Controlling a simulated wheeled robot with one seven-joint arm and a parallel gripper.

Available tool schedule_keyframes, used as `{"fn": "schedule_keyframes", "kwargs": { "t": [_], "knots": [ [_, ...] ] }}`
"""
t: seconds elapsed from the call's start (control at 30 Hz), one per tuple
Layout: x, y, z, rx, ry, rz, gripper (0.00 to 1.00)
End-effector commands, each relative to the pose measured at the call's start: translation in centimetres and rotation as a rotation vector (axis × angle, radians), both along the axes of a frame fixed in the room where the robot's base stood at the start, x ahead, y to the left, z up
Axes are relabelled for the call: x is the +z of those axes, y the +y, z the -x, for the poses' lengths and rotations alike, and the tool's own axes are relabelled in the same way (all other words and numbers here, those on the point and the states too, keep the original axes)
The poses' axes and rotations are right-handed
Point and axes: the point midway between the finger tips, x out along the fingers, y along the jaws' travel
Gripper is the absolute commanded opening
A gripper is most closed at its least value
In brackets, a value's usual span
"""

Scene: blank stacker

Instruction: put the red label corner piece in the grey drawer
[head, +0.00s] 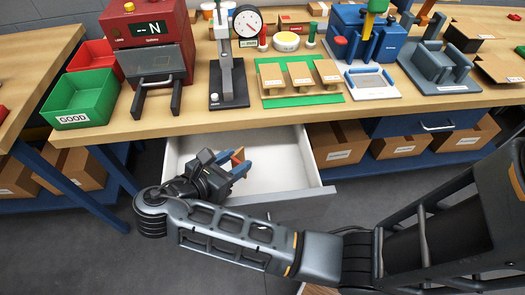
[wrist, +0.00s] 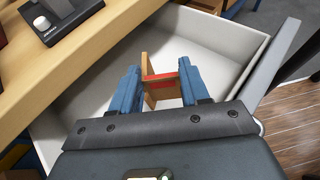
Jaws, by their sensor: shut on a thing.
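The corner piece (wrist: 161,84) is brown wood with a red label on it. My gripper (wrist: 162,93) is shut on it, with a blue finger on each side in the wrist view. In the head view the piece (head: 238,157) shows as a small patch of wood between the fingers of my gripper (head: 234,164). The grey drawer (head: 289,156) is pulled out under the workbench, and its pale inside also shows in the wrist view (wrist: 215,52). My gripper and the piece are over the left part of the open drawer. I cannot tell whether the piece touches the drawer floor.
The workbench (head: 205,120) stands directly behind and above the drawer. On it are a green GOOD bin (head: 82,100), a dial gauge stand (head: 228,85) and a green mat (head: 305,99) with wooden pieces. Cardboard boxes (head: 338,143) sit right of the drawer. The drawer's right part is clear.

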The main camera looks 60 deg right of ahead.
Motion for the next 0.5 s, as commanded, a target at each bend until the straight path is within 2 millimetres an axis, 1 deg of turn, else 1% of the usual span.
{"fn": "schedule_keyframes", "kwargs": {
  "t": [0.03, 0.1, 0.3, 0.4, 0.5],
  "knots": [
    [-0.5, -1.1, 0.2, -0.004, 0.003, 0.001, 0.17],
    [-1.2, -2.5, 0.4, -0.003, 0.003, 0.001, 0.17],
    [-3.1, -6.0, 0.7, -0.002, 0.002, 0.000, 0.17],
    [-3.6, -7.0, 0.8, -0.001, 0.002, 0.000, 0.17],
    [-3.9, -7.5, 0.9, 0.000, 0.000, 0.000, 0.17]
  ]
}}
